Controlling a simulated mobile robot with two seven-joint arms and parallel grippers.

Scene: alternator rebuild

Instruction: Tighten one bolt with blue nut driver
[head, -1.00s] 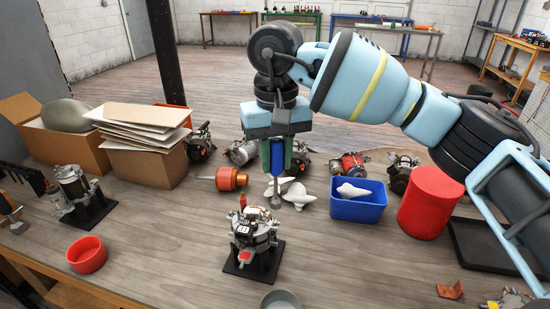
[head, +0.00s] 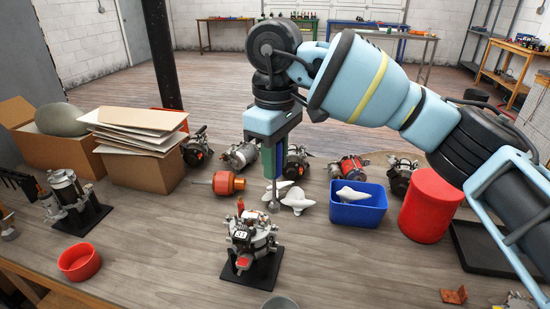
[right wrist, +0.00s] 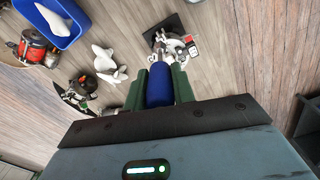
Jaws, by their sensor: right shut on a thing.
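My right gripper (head: 273,160) is shut on the blue nut driver, whose blue handle (right wrist: 159,86) shows between the green fingers in the right wrist view. The driver points down, and its grey shaft and socket end (head: 273,205) show below the fingers in the head view. An alternator (head: 250,238) stands upright on a black base plate (head: 238,270) in front of it. The driver's tip appears behind and right of the alternator's top, apart from it. The alternator also shows in the right wrist view (right wrist: 172,43), partly hidden by the driver. Individual bolts are too small to tell. My left gripper is not in view.
A blue bin (head: 357,214) and red cylinder (head: 430,205) stand right. A red bowl (head: 79,262) and another alternator (head: 68,195) are left.

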